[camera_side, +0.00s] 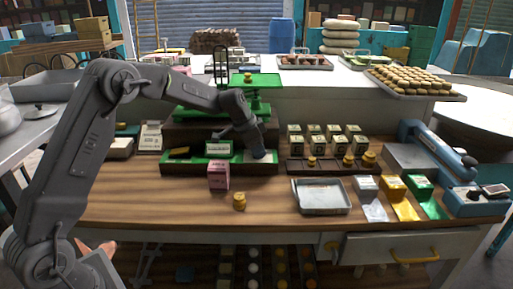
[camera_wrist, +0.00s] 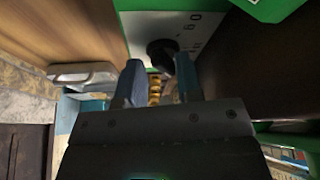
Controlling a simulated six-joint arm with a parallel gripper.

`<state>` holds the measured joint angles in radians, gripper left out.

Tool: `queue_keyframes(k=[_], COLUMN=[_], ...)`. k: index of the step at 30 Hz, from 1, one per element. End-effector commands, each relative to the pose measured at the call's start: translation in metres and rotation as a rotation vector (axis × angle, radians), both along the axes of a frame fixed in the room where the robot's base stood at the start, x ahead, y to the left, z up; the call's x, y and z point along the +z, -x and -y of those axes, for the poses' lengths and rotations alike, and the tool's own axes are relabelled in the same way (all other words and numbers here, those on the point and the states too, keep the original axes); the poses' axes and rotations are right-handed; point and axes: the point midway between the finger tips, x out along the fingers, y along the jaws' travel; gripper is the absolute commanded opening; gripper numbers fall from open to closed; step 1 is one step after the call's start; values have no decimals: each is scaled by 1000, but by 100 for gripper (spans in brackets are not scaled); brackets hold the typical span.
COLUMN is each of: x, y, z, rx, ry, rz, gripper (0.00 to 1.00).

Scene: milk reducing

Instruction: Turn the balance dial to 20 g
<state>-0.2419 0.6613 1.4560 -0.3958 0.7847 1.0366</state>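The green balance (camera_side: 258,82) stands at the back of the wooden counter, with its pan on top. In the wrist view its white scale plate (camera_wrist: 190,24) shows printed figures, only partly legible. The black balance dial (camera_wrist: 162,50) sits on this plate. My gripper (camera_wrist: 160,72) has its two blue-grey fingers apart, with the dial showing between and just beyond their tips. I cannot tell whether either finger touches the dial. In the side view my gripper (camera_side: 262,154) is low in front of the balance and hides the dial. The dial's setting is not readable.
A pink carton (camera_side: 218,176) and a yellow weight (camera_side: 239,201) stand on the counter in front. To the right are a rack of yellow weights (camera_side: 330,167), a metal tray (camera_side: 322,196) and several coloured packets. The front left of the counter is clear.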

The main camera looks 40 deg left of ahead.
Motion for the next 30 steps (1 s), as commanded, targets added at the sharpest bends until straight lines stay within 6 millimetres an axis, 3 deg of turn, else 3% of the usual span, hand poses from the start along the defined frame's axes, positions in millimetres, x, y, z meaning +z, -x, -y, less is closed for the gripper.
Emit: queue_keyframes(k=[4, 14, 30], x=[0, 8, 106], y=[0, 2, 37], z=[-1, -4, -24], rx=[2, 7, 6], ry=[0, -2, -2], rz=[0, 4, 5], gripper=[44, 44, 44])
